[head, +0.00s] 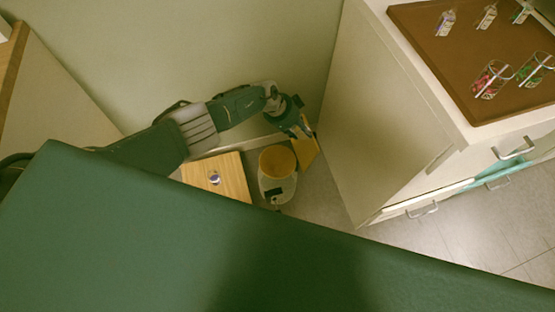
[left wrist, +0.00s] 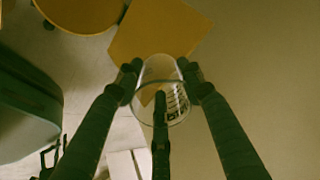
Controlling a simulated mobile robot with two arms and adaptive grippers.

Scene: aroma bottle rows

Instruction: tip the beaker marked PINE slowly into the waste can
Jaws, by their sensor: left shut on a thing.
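My left gripper (head: 300,128) hangs in the gap between the wall and the white cabinet. It is shut on a clear glass beaker (left wrist: 160,85), with its fingers around the glass. Dark marks show on the glass, but I cannot read them surely as PINE. I see no clear contents in it. The waste can (head: 278,188) is pale with a round orange-yellow top, below and left of the gripper in the head view. The orange round shape at the top left of the left wrist view (left wrist: 80,10) seems to be its top. The beaker is apart from it.
A brown tray (head: 440,75) on the white cabinet (head: 395,130) holds two beakers with red (head: 490,80) and green (head: 535,70) contents and small tagged bottles (head: 446,22). A wooden-topped box (head: 230,172) stands left of the can, a yellow square panel (head: 307,150) right of it.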

